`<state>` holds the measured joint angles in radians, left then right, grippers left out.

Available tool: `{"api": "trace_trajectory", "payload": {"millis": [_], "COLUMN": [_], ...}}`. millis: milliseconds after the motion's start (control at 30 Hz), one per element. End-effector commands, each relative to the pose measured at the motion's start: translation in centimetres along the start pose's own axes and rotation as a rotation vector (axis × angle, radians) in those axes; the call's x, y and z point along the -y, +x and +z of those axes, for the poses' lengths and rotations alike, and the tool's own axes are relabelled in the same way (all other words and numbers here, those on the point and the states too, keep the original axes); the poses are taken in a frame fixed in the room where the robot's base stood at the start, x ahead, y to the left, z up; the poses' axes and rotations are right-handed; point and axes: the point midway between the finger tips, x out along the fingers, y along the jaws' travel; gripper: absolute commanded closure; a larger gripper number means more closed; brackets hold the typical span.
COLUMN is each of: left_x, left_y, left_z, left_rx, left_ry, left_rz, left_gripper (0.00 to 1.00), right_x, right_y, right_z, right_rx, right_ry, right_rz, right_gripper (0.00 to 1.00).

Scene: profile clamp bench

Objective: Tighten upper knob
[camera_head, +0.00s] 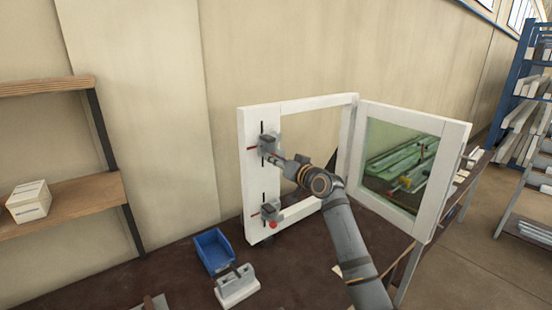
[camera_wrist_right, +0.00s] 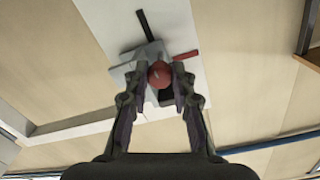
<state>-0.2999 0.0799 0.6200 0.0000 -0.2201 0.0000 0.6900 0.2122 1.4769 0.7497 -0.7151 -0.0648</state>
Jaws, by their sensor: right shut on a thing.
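The upper clamp (camera_head: 268,143) is fixed on the left post of a white frame (camera_head: 250,185). Its red round knob (camera_wrist_right: 160,73) shows in the right wrist view, between my fingers. My right gripper (camera_head: 281,161) reaches the upper clamp from the right and is shut on this knob; both fingers lie at its sides in the right wrist view (camera_wrist_right: 160,88). In the head view the gripper hides the knob. The lower clamp (camera_head: 270,208) sits below on the same post, with its own red knob (camera_head: 273,225). My left gripper is not in view.
An open white-framed glazed sash (camera_head: 451,180) stands right of my arm. On the dark bench (camera_head: 175,268) are a blue bin (camera_head: 213,250) and a grey-white block (camera_head: 237,286). A wooden shelf (camera_head: 85,197) with a box (camera_head: 29,201) is at left.

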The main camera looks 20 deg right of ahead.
Motion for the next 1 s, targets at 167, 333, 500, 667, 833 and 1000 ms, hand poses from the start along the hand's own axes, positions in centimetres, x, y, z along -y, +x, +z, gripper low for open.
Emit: {"api": "trace_trajectory", "payload": {"millis": [167, 333, 500, 667, 833, 1000], "left_x": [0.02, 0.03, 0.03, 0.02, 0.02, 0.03], "left_y": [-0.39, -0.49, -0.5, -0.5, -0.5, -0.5], "left_z": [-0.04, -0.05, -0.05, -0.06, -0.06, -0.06], "left_rx": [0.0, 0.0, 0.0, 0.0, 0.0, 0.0], "left_ry": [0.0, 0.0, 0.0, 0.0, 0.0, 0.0], "left_rz": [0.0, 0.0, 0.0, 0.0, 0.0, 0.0], "left_gripper": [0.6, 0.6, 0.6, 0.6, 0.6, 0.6], "right_x": [-0.01, -0.01, -0.01, -0.01, 0.0, 0.0], "right_y": [-0.01, 0.0, 0.0, 0.0, 0.0, 0.0], "right_z": [-0.02, 0.02, 0.04, 0.05, 0.05, 0.03], "right_rx": [0.003, 0.004, 0.004, 0.004, 0.004, 0.004], "right_ry": [0.064, 0.095, 0.105, 0.105, 0.105, 0.104], "right_rz": [-0.001, -0.002, -0.003, -0.003, -0.003, -0.003], "right_gripper": [1.0, 1.0, 1.0, 1.0, 0.7, 0.52]}}
